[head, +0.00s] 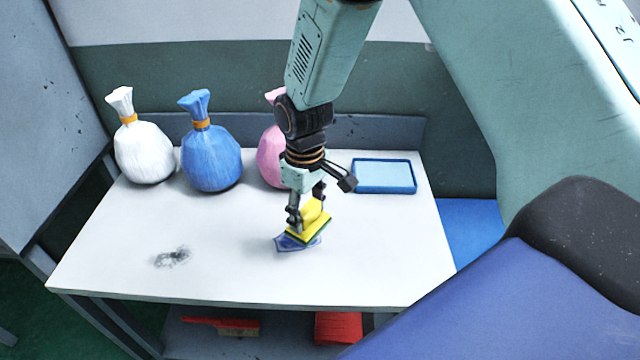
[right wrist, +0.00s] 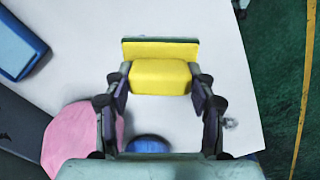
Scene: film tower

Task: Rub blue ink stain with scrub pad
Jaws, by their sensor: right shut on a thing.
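A scrub pad (head: 312,220), yellow with a green side, is held in my right gripper (head: 308,210), which is shut on it. In the right wrist view the yellow pad (right wrist: 160,76) sits between the two fingers of the gripper (right wrist: 160,88). The blue ink stain (head: 284,244) is on the white table (head: 220,275), directly under and around the pad, which hides part of it. The pad is at the stain, low over the tabletop; I cannot tell for sure whether it touches. My left gripper is not in view.
A white bag (head: 143,152), a blue bag (head: 210,158) and a pink bag (head: 270,155) stand along the back. A blue-rimmed tray (head: 384,190) lies at the back right. A dark grey smudge (head: 172,257) is at the front left. A red brush (head: 225,326) is on the shelf below.

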